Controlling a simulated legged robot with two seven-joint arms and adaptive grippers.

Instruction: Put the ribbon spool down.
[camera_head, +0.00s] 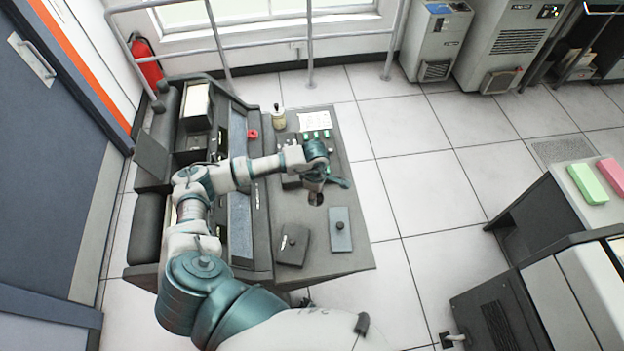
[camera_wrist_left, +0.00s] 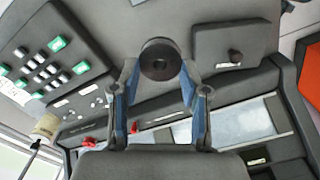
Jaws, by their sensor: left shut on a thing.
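The ribbon spool (camera_wrist_left: 160,60), a dark round spool with a paler hub, shows between the fingertips in the left wrist view. My left gripper (camera_wrist_left: 159,78) is shut on it, one blue-padded finger on each side. In the head view, my left gripper (camera_head: 322,182) is over the grey console top (camera_head: 290,212), and a dark brown round part, likely the spool (camera_head: 316,199), shows just below it. I cannot tell whether the spool touches the console top. My right gripper is not in view.
A black knobbed block (camera_head: 292,246) and a grey knobbed plate (camera_head: 341,230) lie on the near console top. A small jar (camera_head: 278,118), a red part (camera_head: 252,134) and green buttons (camera_head: 315,134) are at the far end. Green (camera_head: 587,184) and pink blocks (camera_head: 611,170) sit at right.

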